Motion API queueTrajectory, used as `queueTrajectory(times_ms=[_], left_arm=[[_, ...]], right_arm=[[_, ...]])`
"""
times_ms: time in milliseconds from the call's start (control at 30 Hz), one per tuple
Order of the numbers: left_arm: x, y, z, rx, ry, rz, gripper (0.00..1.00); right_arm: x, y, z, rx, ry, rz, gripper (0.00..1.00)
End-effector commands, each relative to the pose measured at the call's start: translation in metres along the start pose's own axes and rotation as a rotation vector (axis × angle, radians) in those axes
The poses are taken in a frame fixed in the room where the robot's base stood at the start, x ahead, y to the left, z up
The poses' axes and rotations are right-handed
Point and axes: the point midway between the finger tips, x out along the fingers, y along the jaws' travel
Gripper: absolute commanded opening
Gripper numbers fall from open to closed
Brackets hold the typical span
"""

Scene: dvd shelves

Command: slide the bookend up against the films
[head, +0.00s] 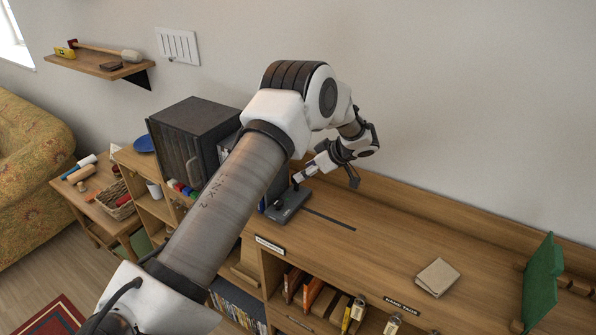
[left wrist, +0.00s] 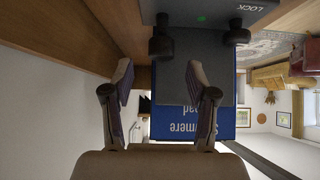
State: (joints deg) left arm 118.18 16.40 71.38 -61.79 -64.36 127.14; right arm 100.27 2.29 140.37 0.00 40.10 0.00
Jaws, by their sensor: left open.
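The bookend (head: 290,207) is a dark grey piece with a flat base on the wooden shelf top, just right of my left forearm. In the left wrist view the bookend (left wrist: 205,20) shows upside down, with two black knobs and the word LOCK. A blue film case (left wrist: 222,122) stands beyond its upright. In the head view my arm hides most of the films, so I cannot tell whether bookend and films touch. My left gripper (head: 304,176) is open at the bookend's right side, its fingers apart and empty in the wrist view (left wrist: 166,88). My right gripper is out of view.
A dark strip (head: 330,219) runs along the shelf top right of the bookend. A tan booklet (head: 437,277) lies farther right, near a green upright panel (head: 542,283). A black cabinet (head: 190,140) stands to the left. The wall is close behind.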

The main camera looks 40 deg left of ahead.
Motion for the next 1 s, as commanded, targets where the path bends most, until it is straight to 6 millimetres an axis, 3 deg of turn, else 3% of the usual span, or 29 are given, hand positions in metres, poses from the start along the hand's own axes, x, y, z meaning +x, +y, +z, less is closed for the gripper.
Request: queueTrajectory(times_ms=[100,233,367,567,600,767,867,967,1000], left_arm=[[-0.033,0.001,0.0,0.0,0.001,0.003,0.58],[-0.057,0.0,0.0,0.001,0.001,0.001,0.58],[-0.068,0.0,0.0,0.0,0.0,-0.002,0.58],[-0.069,0.0,0.0,0.0,0.0,-0.002,0.58],[-0.069,0.0,0.0,0.0,0.0,-0.002,0.54],[-0.069,-0.001,-0.001,0.085,0.003,-0.005,0.0],[-0.065,-0.005,-0.005,0.281,0.047,-0.015,0.0],[-0.057,-0.022,-0.003,0.605,0.14,-0.051,0.0],[-0.052,-0.029,0.004,0.75,0.19,-0.067,0.0]], right_arm=[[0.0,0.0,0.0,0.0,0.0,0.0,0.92],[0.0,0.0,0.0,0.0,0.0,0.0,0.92],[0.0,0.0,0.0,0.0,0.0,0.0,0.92],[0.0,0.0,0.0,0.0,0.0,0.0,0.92],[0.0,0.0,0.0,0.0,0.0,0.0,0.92],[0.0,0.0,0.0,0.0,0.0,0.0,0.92],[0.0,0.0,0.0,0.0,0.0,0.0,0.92],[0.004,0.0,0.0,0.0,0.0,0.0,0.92],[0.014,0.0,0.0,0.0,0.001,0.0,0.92]])
